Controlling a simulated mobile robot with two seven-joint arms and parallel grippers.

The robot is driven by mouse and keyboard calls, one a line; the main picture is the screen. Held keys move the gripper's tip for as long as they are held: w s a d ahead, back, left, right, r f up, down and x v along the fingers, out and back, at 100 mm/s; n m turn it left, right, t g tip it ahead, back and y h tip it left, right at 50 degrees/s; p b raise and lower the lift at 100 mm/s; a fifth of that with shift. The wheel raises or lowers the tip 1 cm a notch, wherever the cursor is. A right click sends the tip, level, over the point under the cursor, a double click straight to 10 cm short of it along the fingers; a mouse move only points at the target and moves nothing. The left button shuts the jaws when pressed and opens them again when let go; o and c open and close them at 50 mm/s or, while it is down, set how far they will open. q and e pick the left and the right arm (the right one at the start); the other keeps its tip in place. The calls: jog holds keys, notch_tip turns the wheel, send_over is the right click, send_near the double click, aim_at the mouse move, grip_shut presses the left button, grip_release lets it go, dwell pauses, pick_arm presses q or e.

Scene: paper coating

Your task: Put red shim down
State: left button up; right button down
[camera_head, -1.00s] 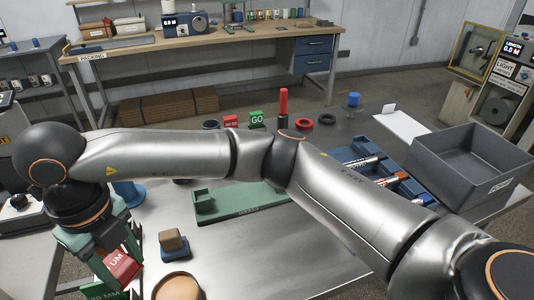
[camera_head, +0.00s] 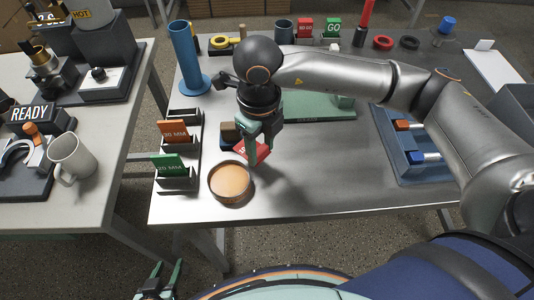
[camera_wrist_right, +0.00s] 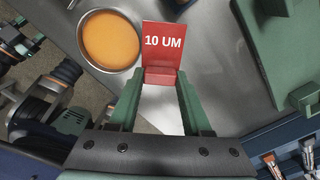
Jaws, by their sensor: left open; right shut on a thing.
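The red shim (camera_head: 257,148), marked "10 UM" in the wrist view (camera_wrist_right: 163,45), is between the fingers of my right gripper (camera_head: 262,155). That gripper is shut on the shim's red base; its fingers also show in the wrist view (camera_wrist_right: 160,85). The shim is just beyond the round dish with an orange inside (camera_head: 231,182); whether it touches the table is unclear. A dark shim rack (camera_head: 190,142) to its left holds an orange shim (camera_head: 173,132) and a green shim (camera_head: 168,165). My left gripper (camera_head: 165,268) is open and empty at the bottom, off the table.
A small brown block (camera_head: 229,128) sits partly hidden behind my right gripper. A blue cylinder stand (camera_head: 186,60) rises behind the rack. A green plate (camera_head: 310,107) and a blue tray (camera_head: 388,133) lie right. The table's front right (camera_head: 340,180) is clear.

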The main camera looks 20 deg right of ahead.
aim_at(267, 155)
jog(key=shift+d+f, duration=0.4)
jog(key=shift+f, duration=0.05)
jog(key=f, duration=0.3)
jog(key=shift+d+p, duration=0.3)
jog(key=shift+p, duration=0.05)
jog(key=shift+f, duration=0.35)
jog(key=shift+f, duration=0.2)
jog(key=shift+c, duration=1.8)
grip_release()
jog(key=shift+r, duration=0.1)
notch_tip(267, 155, up, 12)
jog(key=shift+r+b, duration=0.15)
jog(key=shift+b, duration=0.2)
